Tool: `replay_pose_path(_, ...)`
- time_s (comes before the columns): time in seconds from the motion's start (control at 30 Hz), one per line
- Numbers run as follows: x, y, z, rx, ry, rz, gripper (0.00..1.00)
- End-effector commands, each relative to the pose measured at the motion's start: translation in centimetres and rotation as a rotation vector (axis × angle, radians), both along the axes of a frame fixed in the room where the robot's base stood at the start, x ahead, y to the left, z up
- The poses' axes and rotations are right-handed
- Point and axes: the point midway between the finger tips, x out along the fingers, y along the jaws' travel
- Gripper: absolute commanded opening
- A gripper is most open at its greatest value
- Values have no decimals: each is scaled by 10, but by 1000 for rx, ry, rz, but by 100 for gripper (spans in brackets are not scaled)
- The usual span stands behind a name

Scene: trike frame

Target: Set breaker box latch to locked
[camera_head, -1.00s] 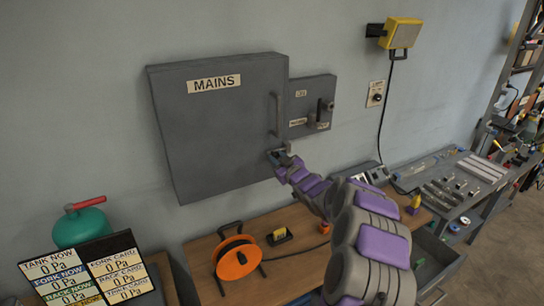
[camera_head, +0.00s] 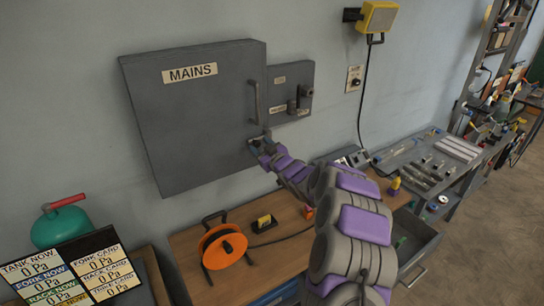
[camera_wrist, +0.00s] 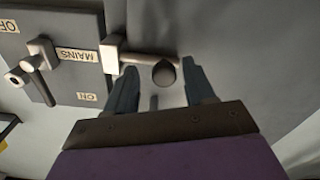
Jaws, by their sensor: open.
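The grey breaker box (camera_head: 195,125), labelled MAINS, hangs on the wall with its door closed and a vertical bar handle (camera_head: 254,101) at its right side. In the wrist view a pale latch (camera_wrist: 115,55) sits at the box edge, its arm running right to a round dark knob (camera_wrist: 164,74). My gripper (camera_wrist: 161,84) is open, with one finger on each side of the knob; I cannot tell whether either finger touches it. In the head view my gripper (camera_head: 256,143) is at the box's lower right edge and largely hides the latch.
A smaller switch panel (camera_head: 290,80) adjoins the box on the right; its lever (camera_wrist: 38,60) sits left of my fingers in the wrist view. Below are a wooden bench with an orange cable reel (camera_head: 223,246) and a grey tool table (camera_head: 420,165). A yellow lamp (camera_head: 379,17) hangs upper right.

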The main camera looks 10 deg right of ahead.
Motion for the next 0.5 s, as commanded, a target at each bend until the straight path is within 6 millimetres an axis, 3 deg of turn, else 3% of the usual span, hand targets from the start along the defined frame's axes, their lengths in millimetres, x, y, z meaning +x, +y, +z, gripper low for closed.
replay_pose_path(0.5, -70, -26, 1, 2, 0, -3, 54)
